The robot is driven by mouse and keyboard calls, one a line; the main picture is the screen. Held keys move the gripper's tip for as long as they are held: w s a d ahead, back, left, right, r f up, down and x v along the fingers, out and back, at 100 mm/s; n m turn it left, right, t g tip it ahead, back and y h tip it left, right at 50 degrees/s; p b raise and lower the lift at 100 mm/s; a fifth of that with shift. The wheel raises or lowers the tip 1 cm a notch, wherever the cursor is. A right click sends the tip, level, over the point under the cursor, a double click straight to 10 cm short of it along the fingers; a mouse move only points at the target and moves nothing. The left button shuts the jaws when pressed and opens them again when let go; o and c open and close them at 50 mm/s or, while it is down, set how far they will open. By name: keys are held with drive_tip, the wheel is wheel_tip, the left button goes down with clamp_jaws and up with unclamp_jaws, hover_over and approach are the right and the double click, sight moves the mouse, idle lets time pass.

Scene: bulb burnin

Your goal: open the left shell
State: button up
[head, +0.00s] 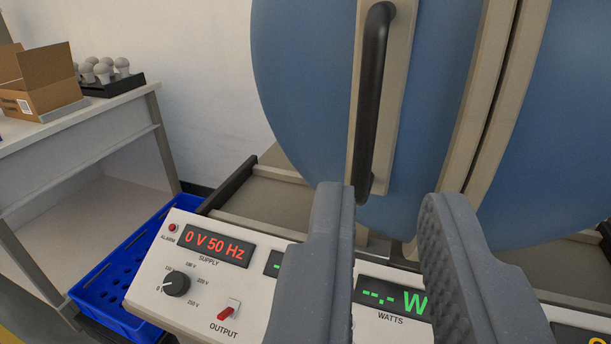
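The left shell (300,75) is a large blue curved panel with beige edging strips. It meets another blue panel (561,120) along a beige seam (490,110) right of centre, and it looks shut there. A black vertical bar handle (371,100) is mounted on a beige strip of the left shell. My gripper (388,212) is open and empty, its two grey padded fingers apart.
A control panel (190,262) with a red "0 V 50 Hz" display, a knob and a red output switch lies below the shells. A blue perforated crate (125,275) sits at lower left. A bench (90,125) at left bears a cardboard box (45,80) and a black tray of bulbs (115,85).

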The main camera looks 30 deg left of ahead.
sight(370, 102)
drive_tip(key=x, duration=0.6)
drive_tip(key=p+x, duration=0.1)
drive_tip(key=x, duration=0.5)
drive_tip(key=shift+a+f+p, duration=0.1)
drive_tip(key=shift+f+p, duration=0.15)
drive_tip(key=shift+p, duration=0.05)
drive_tip(key=shift+x, duration=0.8)
drive_tip(key=shift+r, duration=0.1)
clamp_jaws()
